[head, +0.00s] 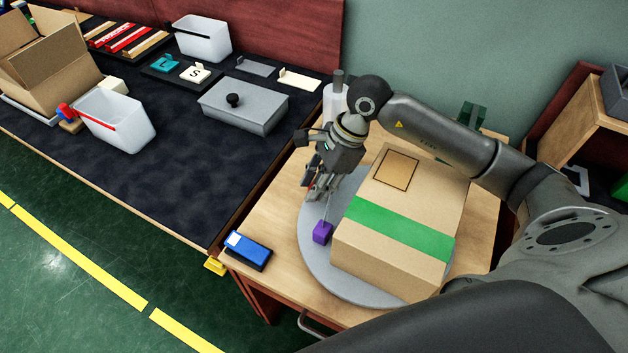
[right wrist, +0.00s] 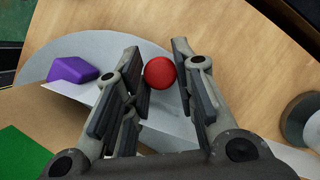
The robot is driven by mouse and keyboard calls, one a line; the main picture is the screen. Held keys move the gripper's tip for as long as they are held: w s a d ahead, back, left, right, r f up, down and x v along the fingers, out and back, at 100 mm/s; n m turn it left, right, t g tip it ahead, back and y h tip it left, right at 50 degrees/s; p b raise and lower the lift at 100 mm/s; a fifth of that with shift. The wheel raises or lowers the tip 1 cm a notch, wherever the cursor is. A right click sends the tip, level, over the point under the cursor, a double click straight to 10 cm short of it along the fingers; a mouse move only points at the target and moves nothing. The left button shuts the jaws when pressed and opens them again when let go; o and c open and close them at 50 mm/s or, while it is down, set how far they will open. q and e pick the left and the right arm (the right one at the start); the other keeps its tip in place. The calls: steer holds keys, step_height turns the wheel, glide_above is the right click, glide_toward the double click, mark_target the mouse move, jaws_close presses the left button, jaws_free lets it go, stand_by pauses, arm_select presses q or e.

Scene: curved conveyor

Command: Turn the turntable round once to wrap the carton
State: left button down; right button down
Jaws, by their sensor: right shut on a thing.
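The brown carton (head: 390,275) with a green band (head: 400,228) sits on the round grey turntable (head: 318,262). A purple block (head: 322,232) is beside the carton's left side; it also shows in the right wrist view (right wrist: 72,70). My right gripper (head: 318,190) is at the turntable's left side, beside the carton. In the right wrist view its fingers (right wrist: 160,68) are closed about a red ball knob (right wrist: 159,73). The knob's lower part is hidden. A pale strip (right wrist: 80,92) runs from the purple block towards the fingers. My left gripper is out of view.
A white roll (head: 335,105) stands behind my right gripper. A blue device (head: 248,246) lies at the wooden table's left corner. The dark bench (head: 180,180) at left holds a lidded grey box (head: 243,108), white bins (head: 115,125) and an open carton (head: 50,65).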

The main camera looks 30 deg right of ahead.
steer(key=shift+s+a+n, duration=0.25)
steer(key=shift+a+n, duration=0.05)
steer(key=shift+a, duration=0.05)
stand_by(0.5)
steer(key=c, duration=1.2)
jaws_free()
steer(key=shift+r, duration=0.1)
steer(key=v, duration=1.2)
steer(key=shift+w+a, duration=0.1)
steer(key=shift+c, duration=0.3)
